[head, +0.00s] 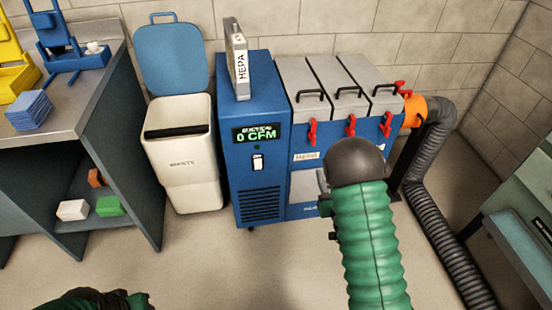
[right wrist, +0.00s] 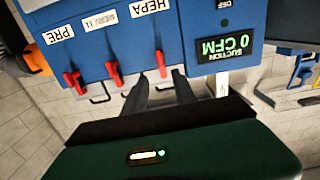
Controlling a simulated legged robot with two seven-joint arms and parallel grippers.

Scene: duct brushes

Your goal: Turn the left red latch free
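The left red latch (head: 312,132) is on the front of the blue filter unit (head: 258,185), below the leftmost grey lid (head: 304,80). In the head view my right arm hides this gripper. Only a piece of my left arm shows at the bottom left; its gripper is out of view.
Middle (head: 350,126) and right (head: 386,124) red latches stand close by. A HEPA-marked filter (head: 238,62) stands on the unit, whose display reads 0 CFM. A waste bin (head: 185,160) is left of it. An orange collar (head: 414,110) and grey hose (head: 435,185) are at right.

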